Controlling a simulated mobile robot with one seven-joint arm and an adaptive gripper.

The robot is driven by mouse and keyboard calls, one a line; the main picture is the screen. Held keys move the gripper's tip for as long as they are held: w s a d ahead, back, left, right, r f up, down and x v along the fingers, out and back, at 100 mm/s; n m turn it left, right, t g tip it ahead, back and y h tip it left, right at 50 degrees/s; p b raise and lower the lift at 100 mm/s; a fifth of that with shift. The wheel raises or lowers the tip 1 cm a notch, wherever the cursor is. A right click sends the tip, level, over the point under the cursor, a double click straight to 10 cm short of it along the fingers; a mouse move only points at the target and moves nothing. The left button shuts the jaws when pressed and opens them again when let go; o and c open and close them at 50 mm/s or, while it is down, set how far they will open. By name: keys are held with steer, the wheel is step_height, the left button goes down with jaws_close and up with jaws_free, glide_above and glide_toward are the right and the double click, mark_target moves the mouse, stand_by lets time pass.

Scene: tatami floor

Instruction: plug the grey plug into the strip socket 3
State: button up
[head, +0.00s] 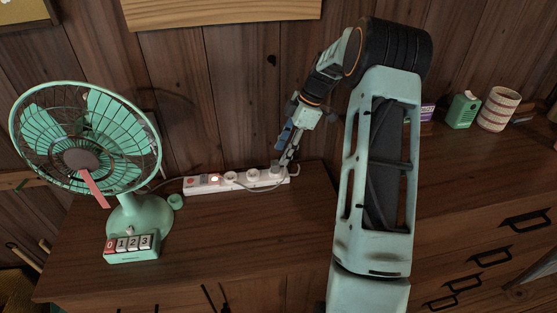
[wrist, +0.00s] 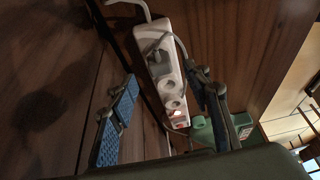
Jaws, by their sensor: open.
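The white power strip (head: 205,187) lies along the back of the wooden cabinet top against the wall. Its switch end, at left, glows red; round sockets run to the right. In the wrist view the strip (wrist: 152,27) runs between my fingers. The grey plug (wrist: 157,52) stands at the socket farthest from the lit switch, its cord looping along the strip's side. It looks seated, but the contact is too small to be sure. My gripper (head: 287,158) is open above the strip's right end; the wrist view shows its fingers (wrist: 163,78) spread, apart from the plug.
A green fan (head: 140,215) with numbered buttons stands left of the strip. A green box (head: 462,110) and a striped pot (head: 498,109) stand at the far right. The plank wall rises close behind the strip. The cabinet top in front is clear.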

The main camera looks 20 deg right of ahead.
steer(key=v, duration=0.6)
steer(key=shift+r, duration=0.35)
steer(key=shift+d, duration=0.15)
